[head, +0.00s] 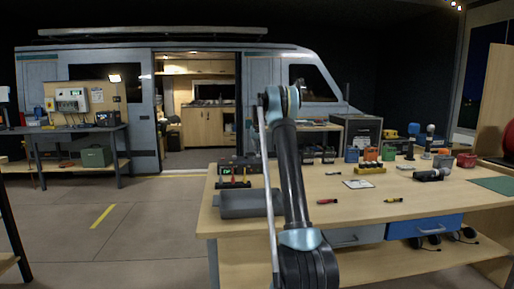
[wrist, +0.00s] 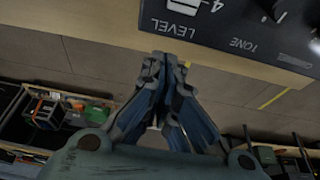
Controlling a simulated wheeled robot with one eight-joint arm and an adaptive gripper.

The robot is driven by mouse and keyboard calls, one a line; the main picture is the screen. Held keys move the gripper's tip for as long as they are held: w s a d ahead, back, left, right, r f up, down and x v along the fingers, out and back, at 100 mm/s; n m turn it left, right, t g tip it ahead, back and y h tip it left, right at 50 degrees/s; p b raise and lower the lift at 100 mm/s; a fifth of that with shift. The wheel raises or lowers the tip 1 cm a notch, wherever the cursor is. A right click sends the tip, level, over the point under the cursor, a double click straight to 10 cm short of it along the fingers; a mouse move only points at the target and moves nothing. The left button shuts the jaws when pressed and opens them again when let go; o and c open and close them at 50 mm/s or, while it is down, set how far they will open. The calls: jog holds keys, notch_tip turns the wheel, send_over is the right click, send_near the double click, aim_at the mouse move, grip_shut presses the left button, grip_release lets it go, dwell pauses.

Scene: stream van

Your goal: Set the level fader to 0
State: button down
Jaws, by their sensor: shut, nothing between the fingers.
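A black control panel (wrist: 225,22) fills the top right of the wrist view, at the edge of a wooden surface. It bears the words LEVEL and TONE, a 4 with a mark, and part of a dark knob (wrist: 280,10). In the head view my raised arm hides the gripper's fingers.
A van (head: 205,65) stands behind. Clear floor lies to the left.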

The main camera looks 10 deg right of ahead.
aim_at(259, 160)
jog(key=shift+s+r, duration=0.15)
jog(key=shift+s, duration=1.9)
jog(key=s, duration=0.7)
jog(key=shift+s, duration=0.95)
